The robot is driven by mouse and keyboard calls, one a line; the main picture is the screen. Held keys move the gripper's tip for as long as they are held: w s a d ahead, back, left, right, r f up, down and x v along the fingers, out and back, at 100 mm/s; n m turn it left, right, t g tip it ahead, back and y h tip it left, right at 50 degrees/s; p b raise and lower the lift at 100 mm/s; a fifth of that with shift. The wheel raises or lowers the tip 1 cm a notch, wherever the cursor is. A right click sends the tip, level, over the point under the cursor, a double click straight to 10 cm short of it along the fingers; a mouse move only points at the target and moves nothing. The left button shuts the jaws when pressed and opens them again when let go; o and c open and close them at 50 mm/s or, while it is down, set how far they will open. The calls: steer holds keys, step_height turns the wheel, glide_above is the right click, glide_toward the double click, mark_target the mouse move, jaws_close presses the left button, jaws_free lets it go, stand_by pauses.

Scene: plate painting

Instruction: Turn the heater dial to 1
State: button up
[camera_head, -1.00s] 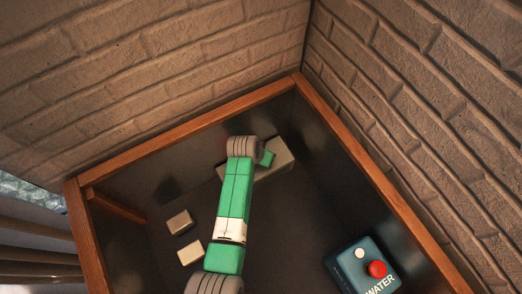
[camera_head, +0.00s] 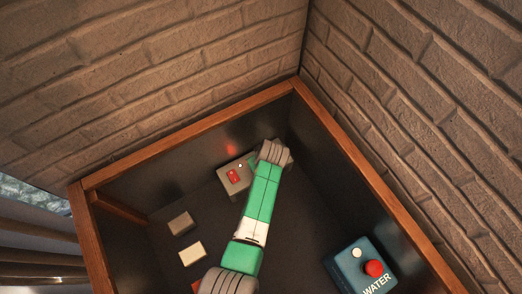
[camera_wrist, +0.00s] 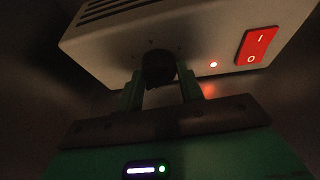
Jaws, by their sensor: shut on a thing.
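The heater (camera_wrist: 195,40) is a pale grey box with dark vent slots and a red rocker switch (camera_wrist: 257,45) marked I and O. A small light (camera_wrist: 214,64) beside the switch is lit. The dark round dial (camera_wrist: 158,66) sits on the same face. My gripper (camera_wrist: 161,84) is shut on the dial, one green finger on each side. Small marks surround the dial, but I cannot read its setting. In the head view, the heater (camera_head: 226,184) stands near the back corner, its right part hidden behind my arm.
A blue WATER box (camera_head: 345,268) with a red knob (camera_head: 374,268) stands at the lower right. Wooden-framed dark walls (camera_head: 190,142) enclose the area, with brick walls beyond.

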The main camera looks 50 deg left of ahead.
steer(key=n+g+b, duration=0.1)
steer(key=n+b, duration=0.1)
steer(key=n, duration=0.1)
steer(key=n+g+b, duration=0.1)
steer(key=n+b, duration=0.1)
steer(key=n, duration=0.1)
steer(key=shift+w+f+n+g, duration=0.2)
steer(key=shift+n+g, duration=0.1)
steer(key=n+g+b, duration=0.1)
steer(key=n+b, duration=0.3)
steer(key=shift+r+n+g, duration=0.1)
steer(key=shift+n+g, duration=0.3)
steer(key=shift+b, duration=0.35)
steer(key=shift+r, duration=0.1)
steer(key=o, duration=1)
steer(key=p+v, duration=0.2)
steer(key=v, duration=0.6)
steer(key=shift+a, duration=0.1)
